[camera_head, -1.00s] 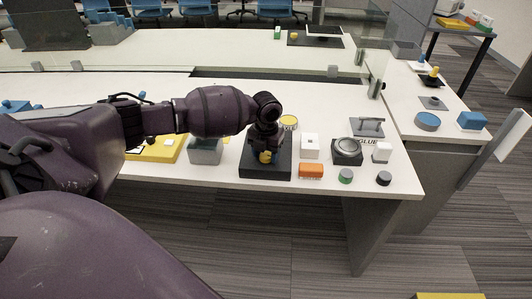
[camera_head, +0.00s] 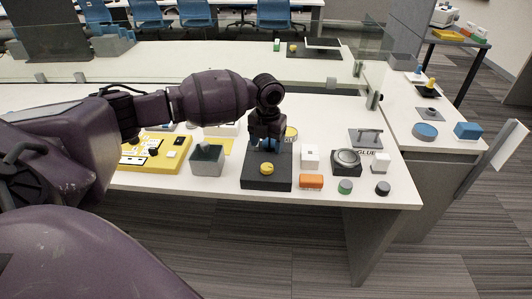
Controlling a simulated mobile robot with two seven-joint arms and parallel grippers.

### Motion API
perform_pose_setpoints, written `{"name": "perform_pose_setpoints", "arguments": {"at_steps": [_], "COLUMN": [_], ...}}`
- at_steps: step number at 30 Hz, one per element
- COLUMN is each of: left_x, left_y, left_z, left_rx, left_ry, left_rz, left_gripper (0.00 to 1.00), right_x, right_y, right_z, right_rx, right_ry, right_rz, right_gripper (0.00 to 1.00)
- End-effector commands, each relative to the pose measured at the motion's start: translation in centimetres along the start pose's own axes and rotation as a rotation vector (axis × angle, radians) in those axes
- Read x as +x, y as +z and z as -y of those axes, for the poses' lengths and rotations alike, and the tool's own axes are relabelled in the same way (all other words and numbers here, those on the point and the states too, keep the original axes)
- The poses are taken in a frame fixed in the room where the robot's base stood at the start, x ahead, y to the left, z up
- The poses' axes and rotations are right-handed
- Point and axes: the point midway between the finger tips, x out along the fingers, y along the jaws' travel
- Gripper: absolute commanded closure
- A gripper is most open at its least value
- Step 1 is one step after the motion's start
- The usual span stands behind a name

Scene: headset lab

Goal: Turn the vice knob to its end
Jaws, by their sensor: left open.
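The vice knob looks to be the round yellow knob (camera_head: 266,169) on the front half of a black square base (camera_head: 266,183), which lies on the white table. My left gripper (camera_head: 265,147) comes in from the left and points down over the back part of the base. It is open and empty, just behind and above the knob and apart from it. The gripper and wrist hide the back of the base and whatever stands there. My right gripper is not in view.
Left of the base are a grey open box (camera_head: 207,162) and a yellow board (camera_head: 156,153). To the right are a white block (camera_head: 310,156), an orange block (camera_head: 311,181), a black dish (camera_head: 346,162) and green (camera_head: 345,186) and dark (camera_head: 382,188) round pieces. The table's front edge is close.

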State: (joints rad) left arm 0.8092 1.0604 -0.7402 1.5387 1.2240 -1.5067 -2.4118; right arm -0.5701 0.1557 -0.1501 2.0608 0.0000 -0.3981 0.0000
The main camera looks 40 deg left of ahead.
Motion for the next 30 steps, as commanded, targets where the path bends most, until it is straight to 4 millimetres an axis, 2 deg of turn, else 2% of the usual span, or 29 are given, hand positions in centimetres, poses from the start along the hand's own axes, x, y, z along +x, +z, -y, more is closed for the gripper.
{"name": "perform_pose_setpoints", "arguments": {"at_steps": [4,12,23,25,27,30], "left_x": [-1.5,-1.9,-1.9,-2.7,-4.4,-6.4], "left_y": [0.1,0.0,0.0,0.2,0.4,0.1], "left_z": [0.0,0.0,0.0,0.1,1.1,3.9], "left_rx": [-0.001,0.0,0.0,0.001,0.014,0.059], "left_ry": [0.0,0.0,0.0,-0.003,-0.016,-0.026], "left_rz": [0.002,-0.001,0.0,0.01,0.029,0.037], "left_gripper": [0.32,0.32,0.32,0.32,0.32,0.32], "right_x": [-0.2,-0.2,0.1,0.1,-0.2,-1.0], "right_y": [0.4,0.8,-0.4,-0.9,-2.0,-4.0], "right_z": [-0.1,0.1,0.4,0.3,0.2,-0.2], "right_rx": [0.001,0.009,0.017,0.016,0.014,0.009], "right_ry": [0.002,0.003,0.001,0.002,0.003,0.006], "right_rz": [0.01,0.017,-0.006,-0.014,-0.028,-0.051], "right_gripper": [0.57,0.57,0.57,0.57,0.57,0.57]}}
